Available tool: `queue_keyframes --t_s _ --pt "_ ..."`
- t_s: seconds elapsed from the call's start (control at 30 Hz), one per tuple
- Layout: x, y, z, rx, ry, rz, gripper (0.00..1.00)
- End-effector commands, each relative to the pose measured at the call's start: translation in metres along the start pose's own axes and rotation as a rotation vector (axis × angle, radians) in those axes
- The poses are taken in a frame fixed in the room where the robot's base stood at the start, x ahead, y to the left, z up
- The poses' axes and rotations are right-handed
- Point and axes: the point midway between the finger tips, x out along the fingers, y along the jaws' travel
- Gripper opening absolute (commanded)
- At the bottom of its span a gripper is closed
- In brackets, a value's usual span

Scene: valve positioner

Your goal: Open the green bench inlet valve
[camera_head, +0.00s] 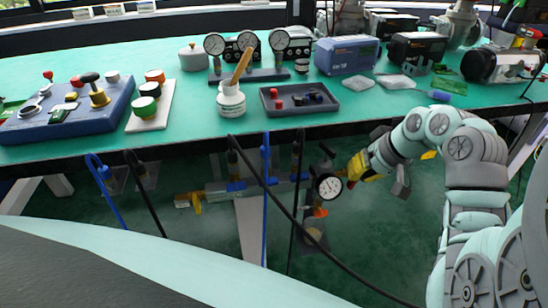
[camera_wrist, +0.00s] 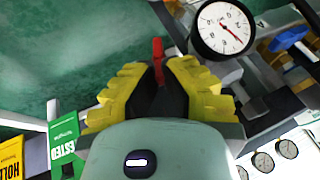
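My gripper (camera_head: 356,170) reaches under the front edge of the green-topped bench (camera_head: 150,65), just right of a round white gauge (camera_head: 329,187) on the pipework. The gauge also shows at the top of the wrist view (camera_wrist: 222,27). There a red lever-like part (camera_wrist: 157,48) stands between or just beyond my yellow-and-black fingertips (camera_wrist: 159,68). The fingers are close together; whether they touch the red part is unclear. I cannot make out a green valve handle. A blue handle (camera_head: 236,186) and a yellow one (camera_head: 195,201) sit on the pipe further left.
Blue and black hoses (camera_head: 266,200) hang in front of the pipe, left of my gripper. A blue handle (camera_wrist: 288,38) is at right in the wrist view. A green tag (camera_wrist: 64,140) is at lower left. Gauges, a tray (camera_head: 298,108) and devices stand on the bench.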

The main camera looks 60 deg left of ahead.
Motion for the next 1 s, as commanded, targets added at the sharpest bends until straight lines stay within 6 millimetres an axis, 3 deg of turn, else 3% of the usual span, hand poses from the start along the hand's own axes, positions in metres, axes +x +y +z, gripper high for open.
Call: queue_keyframes --t_s 1.0 --pt "0.015 0.025 0.007 0.336 -0.001 -0.805 0.00"
